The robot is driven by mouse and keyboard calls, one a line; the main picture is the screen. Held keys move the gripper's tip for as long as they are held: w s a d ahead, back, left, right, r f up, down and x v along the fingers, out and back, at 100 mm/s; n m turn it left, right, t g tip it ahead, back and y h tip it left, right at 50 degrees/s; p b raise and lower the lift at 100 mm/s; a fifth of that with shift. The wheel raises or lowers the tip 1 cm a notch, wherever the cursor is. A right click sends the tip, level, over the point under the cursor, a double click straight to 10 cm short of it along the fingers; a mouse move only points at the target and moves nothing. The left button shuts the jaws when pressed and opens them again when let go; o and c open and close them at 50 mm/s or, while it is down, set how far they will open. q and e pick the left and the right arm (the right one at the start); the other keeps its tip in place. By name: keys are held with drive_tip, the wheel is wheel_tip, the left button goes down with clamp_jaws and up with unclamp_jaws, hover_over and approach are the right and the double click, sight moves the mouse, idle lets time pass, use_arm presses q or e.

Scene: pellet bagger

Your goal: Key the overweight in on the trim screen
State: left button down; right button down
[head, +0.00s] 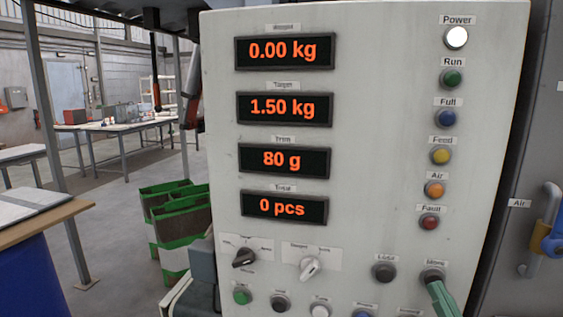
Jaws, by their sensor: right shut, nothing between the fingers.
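The trim screen (283,160) on the pale control panel (380,130) reads 80 g in orange digits. The display above it, the target screen (284,108), reads 1.50 kg. At the panel's lower right are two dark buttons, one whose label looks like "Less" (384,272) and one whose label looks like "More" (432,274). My right gripper (437,290), green, comes up from the bottom edge, shut and empty. Its tip is at the lower edge of the "More" button and partly covers it; I cannot tell whether it presses it. My left gripper is out of view.
The top display (284,51) reads 0.00 kg and the bottom one (284,208) 0 pcs. The power lamp (456,37) is lit white. Two selector knobs (309,268) and several lower buttons sit left of my gripper. A blue-and-yellow air valve handle (551,225) is at the right.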

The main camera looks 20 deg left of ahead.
drive_tip(key=shift+w, duration=0.15)
drive_tip(key=shift+s+p, duration=0.4)
drive_tip(key=shift+s, duration=0.4)
drive_tip(key=shift+s, duration=0.1)
drive_tip(key=s+p, duration=0.2)
drive_tip(key=s, duration=0.3)
drive_tip(key=shift+s+d, duration=0.1)
drive_tip(key=shift+s, duration=0.3)
